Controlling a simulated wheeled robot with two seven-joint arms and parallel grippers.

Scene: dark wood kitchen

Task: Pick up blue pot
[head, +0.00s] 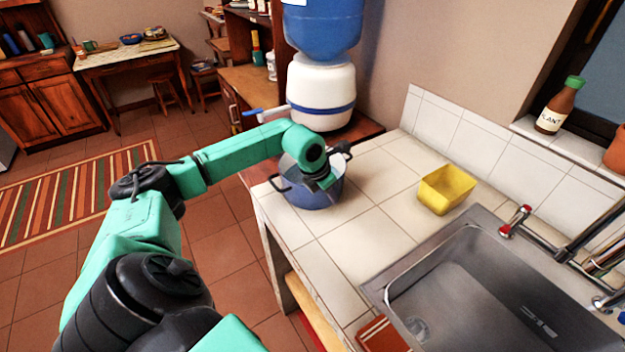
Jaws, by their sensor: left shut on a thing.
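The blue pot (311,199) stands upright on the white tiled counter, near its left corner, with a dark handle on each side. My left arm reaches in from the left over the counter. My left gripper (328,183) points down at the pot's right rim and is shut on it. The fingertips are mostly hidden by the wrist and the pot's rim. My right gripper is not in view.
A yellow container (445,190) stands on the counter to the right of the pot. A steel sink (470,290) with a tap lies at the front right. A white and blue water dispenser (320,85) stands close behind the pot. Bare tiles (365,240) lie between pot and sink.

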